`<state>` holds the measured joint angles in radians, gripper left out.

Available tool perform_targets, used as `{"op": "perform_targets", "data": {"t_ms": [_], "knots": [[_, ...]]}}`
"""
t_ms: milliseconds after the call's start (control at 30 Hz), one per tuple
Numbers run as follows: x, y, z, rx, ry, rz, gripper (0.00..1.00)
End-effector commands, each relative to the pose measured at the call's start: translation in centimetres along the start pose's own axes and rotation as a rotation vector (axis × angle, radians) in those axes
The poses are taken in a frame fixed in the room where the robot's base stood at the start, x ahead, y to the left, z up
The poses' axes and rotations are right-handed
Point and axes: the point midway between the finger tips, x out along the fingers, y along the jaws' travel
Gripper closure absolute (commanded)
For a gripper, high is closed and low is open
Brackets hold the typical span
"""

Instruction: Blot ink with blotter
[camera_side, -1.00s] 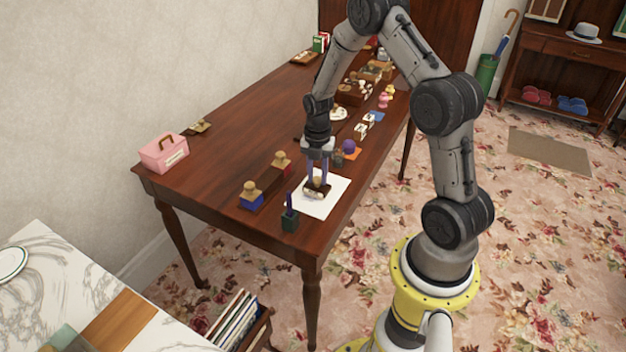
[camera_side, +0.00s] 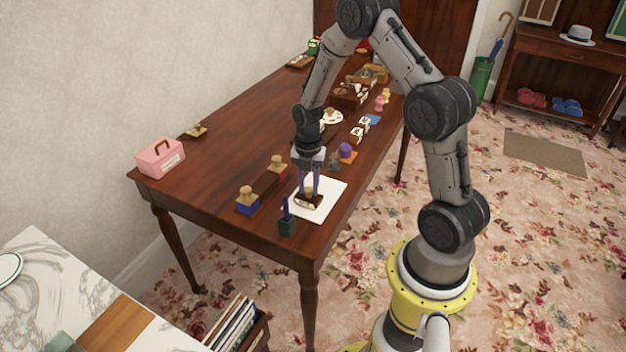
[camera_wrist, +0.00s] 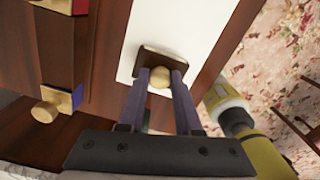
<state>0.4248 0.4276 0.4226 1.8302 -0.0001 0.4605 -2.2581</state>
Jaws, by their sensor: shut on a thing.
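The blotter (camera_side: 308,200) is a dark brown block with a light wooden knob, over the left part of a white paper sheet (camera_side: 328,196). My gripper (camera_side: 309,188) points down with its purple fingers closed on the blotter's knob. In the wrist view the blotter (camera_wrist: 150,62) shows between the fingertips (camera_wrist: 160,75), its dark base over the paper (camera_wrist: 180,30). I cannot tell whether its underside touches the sheet. No ink marks can be made out on the visible paper.
A dark green inkwell-like pot (camera_side: 287,225) stands close in front of the paper. Knobbed stamps with a blue base (camera_side: 247,202) and a red base (camera_side: 277,167) stand to the left. A pink box (camera_side: 160,158) is at the table's left corner. Small items crowd the far end.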

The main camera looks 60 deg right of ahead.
Motion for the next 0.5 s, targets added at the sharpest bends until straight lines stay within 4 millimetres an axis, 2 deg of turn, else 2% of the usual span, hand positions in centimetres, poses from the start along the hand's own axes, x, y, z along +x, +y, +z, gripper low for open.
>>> {"op": "perform_targets", "data": {"t_ms": [200,500], "knots": [[0.0,0.5,-2.0,-0.002,0.002,-0.002,1.0],[0.0,-0.1,0.9,0.003,0.001,-0.001,1.0]]}}
